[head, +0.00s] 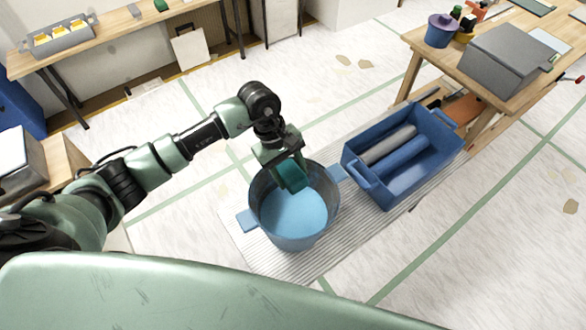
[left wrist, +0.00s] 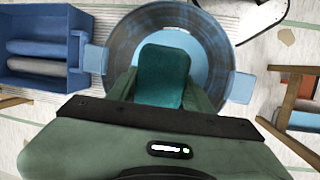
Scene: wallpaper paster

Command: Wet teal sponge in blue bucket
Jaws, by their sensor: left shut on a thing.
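The blue bucket (head: 297,222) stands on a striped grey mat and holds light blue water. It also shows in the left wrist view (left wrist: 225,52). My left gripper (head: 283,165) is over the bucket's mouth, pointing down, and is shut on the teal sponge (head: 292,176). In the left wrist view the sponge (left wrist: 162,76) sits between the two fingers, with the bucket behind it. The sponge is at about the rim's height or a little inside; I cannot tell whether it touches the water. My right gripper is not in view.
A blue crate (head: 353,175) with a grey roll and a blue roll stands right of the bucket on the striped mat (head: 322,256). A wooden table (head: 424,66) with a grey box stands at the upper right. A shelf with a grey tray (head: 62,41) is at the upper left.

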